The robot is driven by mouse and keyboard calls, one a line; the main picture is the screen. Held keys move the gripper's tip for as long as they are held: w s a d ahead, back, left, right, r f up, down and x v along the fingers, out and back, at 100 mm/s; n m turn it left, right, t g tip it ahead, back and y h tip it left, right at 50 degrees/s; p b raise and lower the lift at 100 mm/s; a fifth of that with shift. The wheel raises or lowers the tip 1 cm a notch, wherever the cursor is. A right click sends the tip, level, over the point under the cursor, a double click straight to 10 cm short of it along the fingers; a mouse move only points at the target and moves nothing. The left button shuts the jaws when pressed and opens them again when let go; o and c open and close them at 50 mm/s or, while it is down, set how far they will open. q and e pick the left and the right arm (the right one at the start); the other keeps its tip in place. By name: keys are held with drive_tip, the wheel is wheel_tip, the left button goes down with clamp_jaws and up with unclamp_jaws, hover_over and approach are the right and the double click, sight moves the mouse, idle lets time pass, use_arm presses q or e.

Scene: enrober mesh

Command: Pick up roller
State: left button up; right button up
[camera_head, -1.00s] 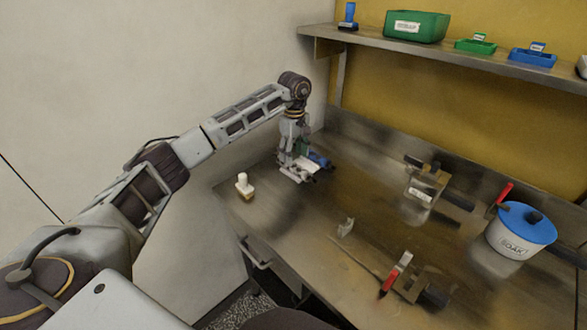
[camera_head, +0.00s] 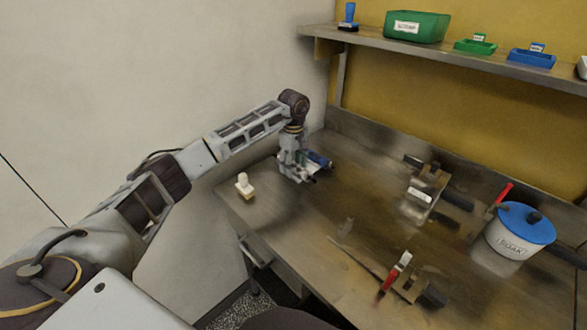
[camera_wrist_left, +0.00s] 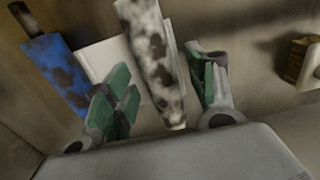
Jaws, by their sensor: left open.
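In the left wrist view a pale cylinder with dark mottling (camera_wrist_left: 155,62), which looks like the roller, lies between the fingers of my left gripper (camera_wrist_left: 165,92). The gripper is open, with a green-padded finger on each side of it. A blue mottled cylinder (camera_wrist_left: 56,75) lies to the left, outside the fingers. A white flat piece (camera_wrist_left: 104,62) shows behind them. In the head view my left gripper (camera_head: 296,179) is low over the table's back left part, hiding most of the pale cylinder; the blue one (camera_head: 319,160) shows just behind. My right gripper is not in view.
A white-handled brown-based tool (camera_head: 244,187) stands near the table's left edge and shows in the wrist view (camera_wrist_left: 297,62). A blue-lidded white tub (camera_head: 518,232), red-handled tools (camera_head: 398,268) and a metal fixture (camera_head: 420,195) stand to the right. A shelf (camera_head: 440,55) hangs above.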

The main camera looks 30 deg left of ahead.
sight(294, 164)
use_arm(q)
clamp_jaws()
idle(0.3)
drive_tip(key=shift+r, duration=0.1)
drive_tip(key=shift+r, duration=4.95)
